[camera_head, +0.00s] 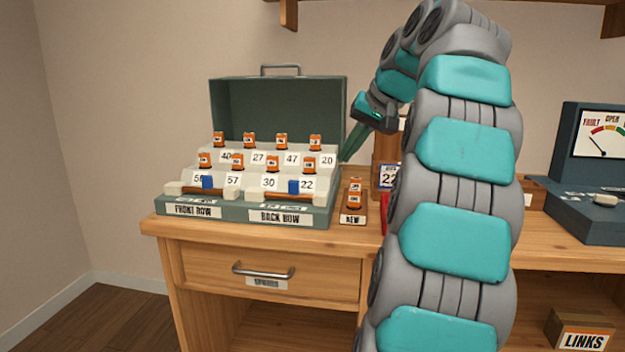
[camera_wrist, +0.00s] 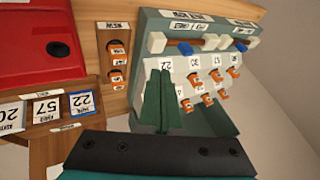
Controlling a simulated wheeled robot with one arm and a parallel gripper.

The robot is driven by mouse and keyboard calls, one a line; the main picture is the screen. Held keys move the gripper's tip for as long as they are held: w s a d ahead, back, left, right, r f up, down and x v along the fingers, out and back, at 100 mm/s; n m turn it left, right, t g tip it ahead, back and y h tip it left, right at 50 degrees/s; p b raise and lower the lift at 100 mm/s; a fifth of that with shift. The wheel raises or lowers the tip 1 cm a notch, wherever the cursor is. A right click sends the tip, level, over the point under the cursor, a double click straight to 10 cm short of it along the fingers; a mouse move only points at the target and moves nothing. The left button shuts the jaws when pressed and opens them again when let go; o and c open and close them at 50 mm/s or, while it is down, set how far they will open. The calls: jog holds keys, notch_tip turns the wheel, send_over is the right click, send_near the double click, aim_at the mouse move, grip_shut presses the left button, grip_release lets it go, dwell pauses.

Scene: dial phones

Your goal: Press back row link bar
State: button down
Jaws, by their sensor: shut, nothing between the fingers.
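An open green case (camera_head: 335,210) on the bench holds a stepped white panel with orange plugs. The back row link bar (camera_head: 275,194) is a brown bar with a blue grip between white end blocks, above the "BACK ROW" label (camera_head: 280,216). It also shows in the wrist view (camera_wrist: 200,44). The front row link bar (camera_head: 217,190) lies left of it in the head view. My gripper (camera_head: 345,156) is shut and empty, at the case's right side. In the wrist view its green fingertips (camera_wrist: 159,72) appear just below the back row bar, apart from it in the picture.
A "NEW" holder (camera_head: 353,218) with orange plugs stands right of the case. A red box (camera_wrist: 40,48) and number cards (camera_wrist: 46,108) are near it. A meter unit (camera_head: 590,215) stands far right. My arm hides the middle of the bench.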

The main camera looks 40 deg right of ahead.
aim_at(317, 194)
jog(key=shift+f, duration=0.15)
jog(key=x, duration=0.9)
jog(key=shift+w+a+f, duration=0.1)
jog(key=shift+w+f, duration=0.1)
jog(key=shift+f, duration=0.05)
jog(key=shift+w+a+p, duration=0.4)
jog(key=shift+w+a, duration=0.35)
jog(key=shift+w, duration=0.2)
jog(key=shift+w+a, duration=0.55)
jog(key=shift+w, duration=0.1)
jog(key=shift+a, duration=0.1)
